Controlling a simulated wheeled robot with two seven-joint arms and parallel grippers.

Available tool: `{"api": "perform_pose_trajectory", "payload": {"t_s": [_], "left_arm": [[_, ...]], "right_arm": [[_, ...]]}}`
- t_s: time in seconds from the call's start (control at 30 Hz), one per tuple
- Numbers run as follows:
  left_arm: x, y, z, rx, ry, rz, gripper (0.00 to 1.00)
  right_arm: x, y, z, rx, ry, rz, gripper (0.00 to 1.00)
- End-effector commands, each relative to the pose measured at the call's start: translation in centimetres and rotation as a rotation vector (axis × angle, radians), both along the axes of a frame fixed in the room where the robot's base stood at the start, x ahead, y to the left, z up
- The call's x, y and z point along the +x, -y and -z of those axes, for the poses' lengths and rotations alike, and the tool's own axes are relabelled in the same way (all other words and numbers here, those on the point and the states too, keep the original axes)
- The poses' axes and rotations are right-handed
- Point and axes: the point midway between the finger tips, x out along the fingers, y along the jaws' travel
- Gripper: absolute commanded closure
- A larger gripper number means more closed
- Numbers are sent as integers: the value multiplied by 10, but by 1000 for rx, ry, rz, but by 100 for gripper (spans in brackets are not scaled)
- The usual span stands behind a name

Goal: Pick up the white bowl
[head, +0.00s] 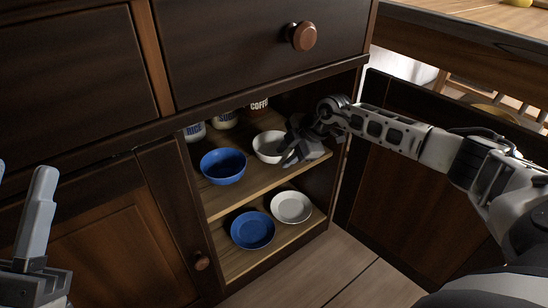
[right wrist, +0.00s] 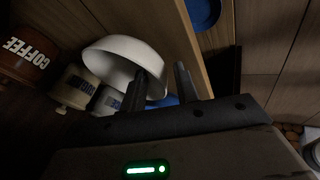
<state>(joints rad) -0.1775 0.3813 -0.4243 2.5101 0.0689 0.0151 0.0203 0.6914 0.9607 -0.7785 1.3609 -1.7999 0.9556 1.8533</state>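The white bowl (head: 267,146) stands upright on the upper shelf of the open cabinet. My right gripper (head: 298,150) is at its right side and hides part of it. In the right wrist view the right gripper (right wrist: 165,85) has its two fingers apart; one finger overlaps the white bowl (right wrist: 115,55), the other is clear of it to the right. I cannot tell whether a finger touches the rim. My left gripper (head: 20,190) is at the lower left edge, fingers apart and empty, far from the bowl.
A blue bowl (head: 223,166) stands left of the white bowl. Jars, including a coffee jar (right wrist: 27,50), stand behind. A blue plate (head: 252,230) and a white plate (head: 291,207) lie on the lower shelf. The drawer (head: 250,50) overhangs; the open door (head: 400,195) is at the right.

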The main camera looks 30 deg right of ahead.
Motion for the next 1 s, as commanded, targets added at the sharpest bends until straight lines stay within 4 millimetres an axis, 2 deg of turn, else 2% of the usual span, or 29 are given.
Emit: {"api": "perform_pose_trajectory", "payload": {"t_s": [0.1,0.3,0.33,0.43,0.87,1.0], "left_arm": [[-5,1,-6,15,73,-2,64],[-5,1,-7,17,81,-3,64],[-5,1,-7,17,79,-3,64],[-5,1,-7,16,79,-3,64],[-5,1,-8,15,77,-2,64],[-4,1,-10,8,56,5,64]], "right_arm": [[4,-2,6,0,2,1,69],[4,-2,5,-1,2,0,69],[4,-2,5,-1,2,0,72],[4,-2,5,0,1,0,100],[4,-2,5,0,3,1,100],[4,-2,-1,0,3,1,100]]}}
